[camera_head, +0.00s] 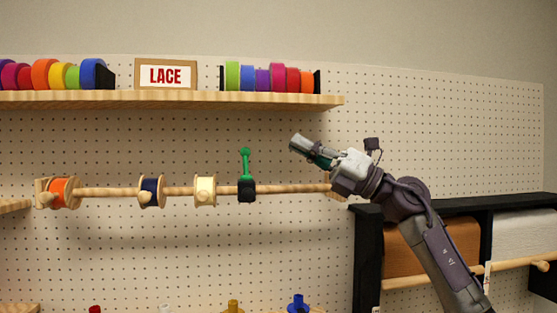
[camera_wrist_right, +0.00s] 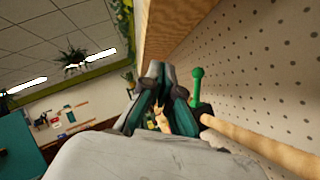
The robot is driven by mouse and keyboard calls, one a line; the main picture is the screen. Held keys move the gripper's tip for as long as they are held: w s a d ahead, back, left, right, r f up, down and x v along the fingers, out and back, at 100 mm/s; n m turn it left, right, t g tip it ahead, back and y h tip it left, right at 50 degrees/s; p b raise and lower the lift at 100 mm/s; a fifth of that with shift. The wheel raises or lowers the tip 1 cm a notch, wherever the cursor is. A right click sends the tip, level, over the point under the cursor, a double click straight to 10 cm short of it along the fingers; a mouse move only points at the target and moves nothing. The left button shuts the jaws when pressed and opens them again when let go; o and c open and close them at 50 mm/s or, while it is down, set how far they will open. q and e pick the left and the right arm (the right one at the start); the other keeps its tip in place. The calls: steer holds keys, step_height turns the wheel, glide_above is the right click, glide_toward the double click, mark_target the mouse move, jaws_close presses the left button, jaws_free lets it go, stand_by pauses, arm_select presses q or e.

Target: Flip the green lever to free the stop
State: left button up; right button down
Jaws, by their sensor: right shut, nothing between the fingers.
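The green lever (camera_head: 245,162) stands upright on a black stop (camera_head: 247,191) on the wooden rod (camera_head: 285,190). Its round knob is at the top. My right gripper (camera_head: 297,144) is shut and empty, to the right of the lever and a little above its knob, apart from it in the head view. In the right wrist view the lever (camera_wrist_right: 196,88) shows just right of my closed fingers (camera_wrist_right: 155,72); the stop is partly hidden behind them. My left gripper is not in view.
Spools in orange (camera_head: 60,192), navy (camera_head: 151,192) and cream (camera_head: 205,190) sit on the rod left of the stop. A wooden shelf (camera_head: 200,99) with ribbon rolls runs above. A black rack (camera_head: 368,250) with paper rolls stands at lower right.

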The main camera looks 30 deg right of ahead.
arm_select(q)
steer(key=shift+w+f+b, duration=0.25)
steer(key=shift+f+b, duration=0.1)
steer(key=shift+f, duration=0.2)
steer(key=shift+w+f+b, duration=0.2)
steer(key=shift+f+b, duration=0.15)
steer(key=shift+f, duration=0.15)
arm_select(e)
steer(key=s+d, duration=0.2)
steer(key=d, duration=0.1)
steer(key=shift+s, duration=0.35)
steer(key=shift+w+f, duration=0.1)
steer(key=shift+w, duration=0.05)
